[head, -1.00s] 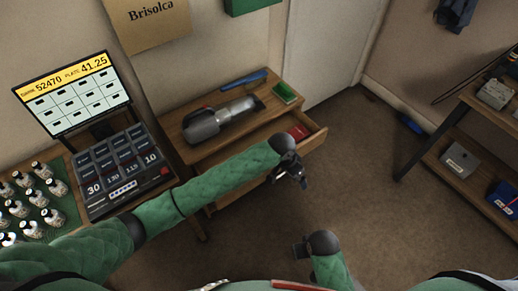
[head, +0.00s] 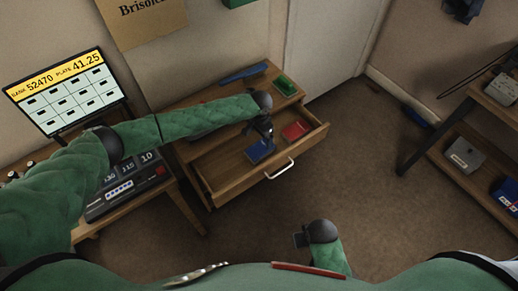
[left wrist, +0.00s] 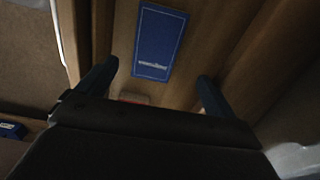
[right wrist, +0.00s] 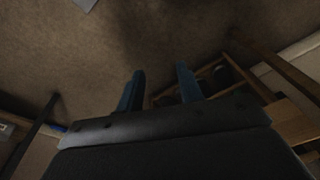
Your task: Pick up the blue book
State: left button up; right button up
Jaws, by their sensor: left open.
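The blue book (head: 260,150) lies flat in the open drawer (head: 225,172) of the wooden desk. My left gripper (head: 264,135) is above the drawer, just over the far end of the book. In the left wrist view the blue book (left wrist: 158,42) shows beyond and between the two open fingertips (left wrist: 157,75), with nothing held. My right gripper (head: 300,240) is low at the front, away from the desk. In the right wrist view its fingers (right wrist: 158,80) stand apart and empty.
The drawer's front has a metal handle (head: 280,169). A green box (head: 284,86) and a blue object (head: 243,73) are on the desktop. A register (head: 125,185) stands left.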

aim_at(259, 148)
pick_arm(q)
jog(key=shift+s+a+f, duration=0.15)
jog(key=shift+s+f, duration=0.15)
jog(key=shift+f, duration=0.3)
jog(key=shift+s+f, duration=0.15)
jog(key=shift+f, duration=0.65)
jog(key=shift+f+p, duration=0.3)
jog(key=shift+p, duration=0.05)
jog(key=f, duration=0.1)
jog(key=f+p, duration=0.1)
jog(key=f, duration=0.1)
jog(key=shift+d+f, duration=0.2)
jog(key=shift+f, duration=0.1)
jog(key=shift+w+f+p, duration=0.2)
jog(key=shift+f+p, duration=0.1)
jog(key=shift+f, duration=0.1)
jog(key=shift+c, duration=1.1)
jog(key=shift+a, duration=0.1)
jog(key=c, duration=0.9)
jog(key=shift+c, duration=0.2)
pick_arm(e)
notch_tip(259, 148, down, 10)
jog(key=shift+s+d, duration=0.25)
jog(key=shift+s, duration=0.2)
